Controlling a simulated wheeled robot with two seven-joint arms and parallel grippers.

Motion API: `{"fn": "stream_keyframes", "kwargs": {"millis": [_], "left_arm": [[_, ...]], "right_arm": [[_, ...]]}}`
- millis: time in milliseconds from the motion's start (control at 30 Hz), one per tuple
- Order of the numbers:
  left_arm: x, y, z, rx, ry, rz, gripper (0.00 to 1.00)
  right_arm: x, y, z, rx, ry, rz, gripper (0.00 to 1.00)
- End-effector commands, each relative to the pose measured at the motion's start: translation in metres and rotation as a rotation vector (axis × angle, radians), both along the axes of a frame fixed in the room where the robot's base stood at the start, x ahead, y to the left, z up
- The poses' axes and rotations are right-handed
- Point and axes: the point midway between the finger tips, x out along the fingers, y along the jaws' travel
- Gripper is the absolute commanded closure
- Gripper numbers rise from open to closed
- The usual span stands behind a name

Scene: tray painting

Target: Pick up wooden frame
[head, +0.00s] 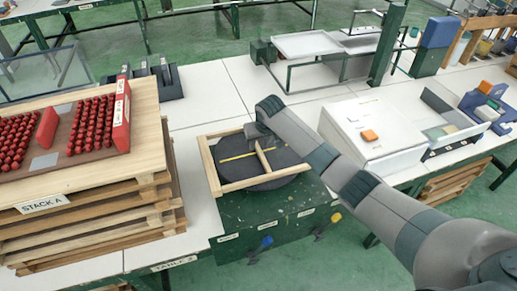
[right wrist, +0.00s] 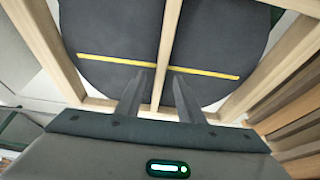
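The wooden frame (head: 209,164) is pale wood with a bar across its middle. In the head view it lies on a dark round disc (head: 238,171) with a yellow line, on top of a green box. My right gripper (head: 259,141) is down at the far part of the frame, over the middle bar. In the right wrist view its two fingers (right wrist: 160,84) stand on either side of the frame's middle bar (right wrist: 166,52), with small gaps showing. It looks open, around the bar. My left gripper is not in view.
A stack of wooden trays (head: 90,185) labelled STACK A, topped with red pieces, stands close on the left. A white box (head: 372,138) with an orange item is on the right. A grey tray stand (head: 307,45) is behind. White table shows between them.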

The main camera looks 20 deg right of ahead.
Motion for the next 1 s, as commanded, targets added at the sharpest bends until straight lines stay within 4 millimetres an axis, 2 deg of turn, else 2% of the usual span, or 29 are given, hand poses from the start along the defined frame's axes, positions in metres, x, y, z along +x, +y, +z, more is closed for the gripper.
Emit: {"fn": "stream_keyframes", "kwargs": {"millis": [267,733,767,900,1000], "left_arm": [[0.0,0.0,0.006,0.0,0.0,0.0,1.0],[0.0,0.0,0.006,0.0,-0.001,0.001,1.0],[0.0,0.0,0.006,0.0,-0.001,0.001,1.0],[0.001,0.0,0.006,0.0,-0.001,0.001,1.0],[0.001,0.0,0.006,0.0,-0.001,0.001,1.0]], "right_arm": [[0.008,0.0,-0.019,0.0,0.0,-0.001,0.66],[0.008,0.0,-0.02,0.0,-0.001,-0.001,0.66],[0.008,0.0,-0.019,0.0,-0.001,-0.001,0.68],[0.008,0.0,-0.019,0.0,-0.001,-0.001,1.0],[0.008,0.0,-0.019,0.0,-0.001,-0.001,1.0]]}}
